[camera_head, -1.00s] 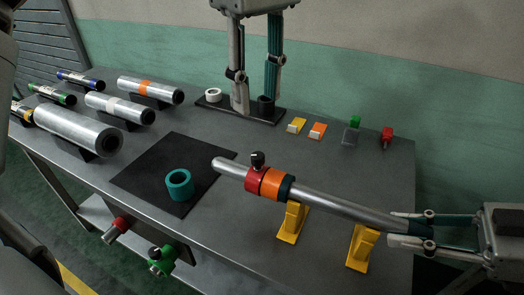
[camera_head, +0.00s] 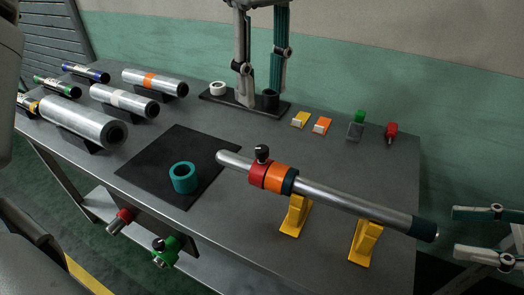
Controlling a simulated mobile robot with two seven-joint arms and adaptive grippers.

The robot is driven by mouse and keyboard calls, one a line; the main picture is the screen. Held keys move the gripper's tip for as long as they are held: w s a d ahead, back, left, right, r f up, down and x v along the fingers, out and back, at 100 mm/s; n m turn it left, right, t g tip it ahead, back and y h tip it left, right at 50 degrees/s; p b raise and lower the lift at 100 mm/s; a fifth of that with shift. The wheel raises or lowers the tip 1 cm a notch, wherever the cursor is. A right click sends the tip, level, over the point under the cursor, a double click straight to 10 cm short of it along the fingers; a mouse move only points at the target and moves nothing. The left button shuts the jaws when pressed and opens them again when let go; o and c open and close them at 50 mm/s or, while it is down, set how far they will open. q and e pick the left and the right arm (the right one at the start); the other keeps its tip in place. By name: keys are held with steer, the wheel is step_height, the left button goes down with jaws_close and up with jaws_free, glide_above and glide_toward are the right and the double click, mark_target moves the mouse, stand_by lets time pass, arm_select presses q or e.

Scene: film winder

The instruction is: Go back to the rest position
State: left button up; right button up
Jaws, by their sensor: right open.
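A long silver rod (camera_head: 340,196) lies across two yellow stands (camera_head: 296,215) and (camera_head: 365,242). It carries a red collar (camera_head: 259,173) with a black knob, an orange ring (camera_head: 275,178) and a dark teal ring. Its right end has a dark teal sleeve (camera_head: 424,229). My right gripper (camera_head: 497,233) is open and empty, just right of that end and apart from it. My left gripper (camera_head: 258,98) hangs at the back, fingers down and apart, with nothing seen between them. It overlaps the black tray (camera_head: 222,99) in view; contact cannot be told.
A teal ring (camera_head: 184,177) lies on a black mat (camera_head: 160,150). Silver rolls (camera_head: 85,125) rest on cradles at the left. White and black rings sit on the black tray. Yellow, orange, green and red small parts (camera_head: 391,132) stand at back right. Clamps hang at the front edge.

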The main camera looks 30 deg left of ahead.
steer(key=shift+v, duration=1.6)
